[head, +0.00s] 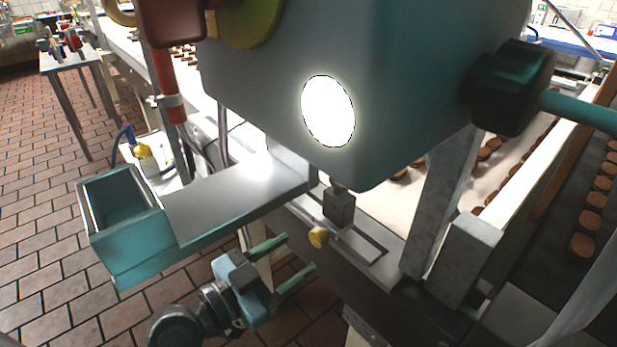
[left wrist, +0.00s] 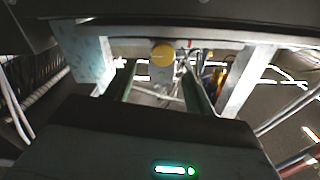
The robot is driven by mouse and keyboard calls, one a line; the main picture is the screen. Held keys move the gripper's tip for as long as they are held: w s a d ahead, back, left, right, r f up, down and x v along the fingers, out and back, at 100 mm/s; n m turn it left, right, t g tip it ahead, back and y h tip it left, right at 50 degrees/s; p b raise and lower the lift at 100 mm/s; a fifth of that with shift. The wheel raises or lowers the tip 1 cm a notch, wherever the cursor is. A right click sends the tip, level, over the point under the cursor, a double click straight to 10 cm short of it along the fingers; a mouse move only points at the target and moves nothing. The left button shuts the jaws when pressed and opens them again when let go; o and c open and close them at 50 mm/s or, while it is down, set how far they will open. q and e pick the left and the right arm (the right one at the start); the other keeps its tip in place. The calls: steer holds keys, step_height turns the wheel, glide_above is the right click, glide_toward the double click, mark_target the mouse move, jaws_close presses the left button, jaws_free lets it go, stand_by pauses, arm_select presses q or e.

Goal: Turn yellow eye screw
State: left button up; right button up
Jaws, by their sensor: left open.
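The yellow eye screw (head: 318,237) sits on the front of the machine's slotted metal bracket, below the teal housing. In the left wrist view the yellow eye screw (left wrist: 162,55) shows as a round knob, ahead of and between my two green fingers. My left gripper (head: 300,252) is open and empty, just below and left of the screw in the head view, with a gap between them. In the left wrist view my left gripper (left wrist: 158,82) has its fingers spread apart. My right gripper is not in view.
The teal machine housing (head: 400,90) hangs above the screw. A teal box (head: 125,260) with a metal shelf (head: 230,205) juts out at left. A metal post (head: 440,205) stands at right, beside a conveyor with brown biscuits. Brick floor lies open at lower left.

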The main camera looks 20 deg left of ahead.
mark_target(317, 243)
arm_select(q)
steer(key=shift+x, duration=2.15)
steer(key=shift+f, duration=0.15)
steer(key=shift+s+p, duration=0.1)
steer(key=shift+p, duration=0.2)
steer(key=c, duration=1)
